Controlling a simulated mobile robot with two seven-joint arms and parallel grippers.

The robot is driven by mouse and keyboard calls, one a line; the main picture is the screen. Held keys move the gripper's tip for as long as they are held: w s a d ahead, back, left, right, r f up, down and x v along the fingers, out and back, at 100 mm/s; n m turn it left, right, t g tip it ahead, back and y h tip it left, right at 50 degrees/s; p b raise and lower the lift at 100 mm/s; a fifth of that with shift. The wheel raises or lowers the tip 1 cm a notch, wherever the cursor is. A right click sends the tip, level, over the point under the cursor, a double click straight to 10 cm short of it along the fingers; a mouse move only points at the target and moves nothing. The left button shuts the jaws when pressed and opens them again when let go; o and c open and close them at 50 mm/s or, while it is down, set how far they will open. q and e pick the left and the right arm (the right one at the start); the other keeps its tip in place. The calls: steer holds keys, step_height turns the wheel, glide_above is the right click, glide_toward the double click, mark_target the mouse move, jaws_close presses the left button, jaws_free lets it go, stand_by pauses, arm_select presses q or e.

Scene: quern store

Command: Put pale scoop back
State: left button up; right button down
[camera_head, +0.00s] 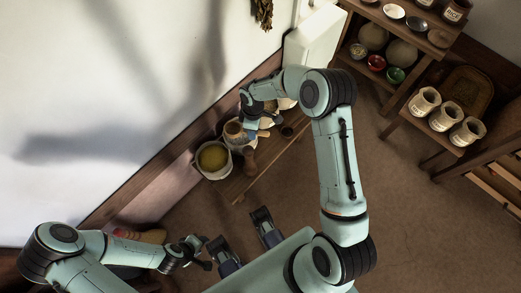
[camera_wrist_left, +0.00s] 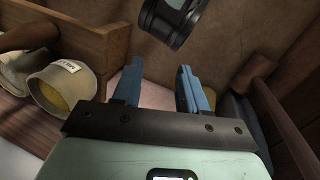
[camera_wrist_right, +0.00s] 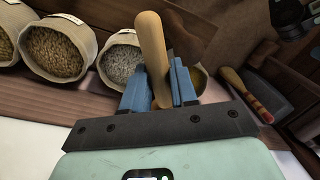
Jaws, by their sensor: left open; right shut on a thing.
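The pale scoop (camera_wrist_right: 152,45) shows in the right wrist view as a pale wooden handle standing between my right fingers. Its lower end is hidden by the fingers, so I cannot tell how the bowl sits. My right gripper (camera_wrist_right: 160,88) is shut on it. In the head view this gripper (camera_head: 261,131) is over the low bench by the wall, among the containers; the scoop is hard to make out there. My left gripper (camera_wrist_left: 155,88) is open and empty. In the head view it (camera_head: 197,250) is at the lower left, away from the bench.
Grain sacks (camera_wrist_right: 57,52) stand beside the held scoop. A white container of yellow-green stuff (camera_head: 212,157) sits on the low bench (camera_head: 262,172). A red-striped brush (camera_wrist_right: 246,95) lies right. Shelves with jars (camera_head: 425,101) stand at right; floor between is clear.

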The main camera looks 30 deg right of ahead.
steer(key=d+f+n+b, duration=0.6)
steer(key=d+f+n, duration=0.2)
steer(key=d+n, duration=0.25)
arm_select(q)
steer(key=w+a+f+t+y+b, duration=0.1)
steer(key=w+a+f+t+b, duration=0.15)
steer(key=w+f, duration=0.65)
arm_select(e)
steer(key=shift+n+t+h, duration=0.3)
steer(key=shift+n+t, duration=0.1)
steer(key=shift+n, duration=0.05)
steer(key=f, duration=1)
steer(key=w+f+b, duration=0.1)
steer(key=f, duration=0.4)
steer(key=shift+f, duration=0.15)
step_height(320, 180, down, 5)
steer(key=shift+b, duration=0.7)
arm_select(q)
steer(key=s+a+f+n+g, duration=0.1)
steer(key=s+f+g, duration=0.1)
steer(key=s+f, duration=0.4)
steer(key=shift+s+a, duration=0.35)
steer(key=shift+s, duration=0.35)
steer(key=shift+s+f, duration=0.1)
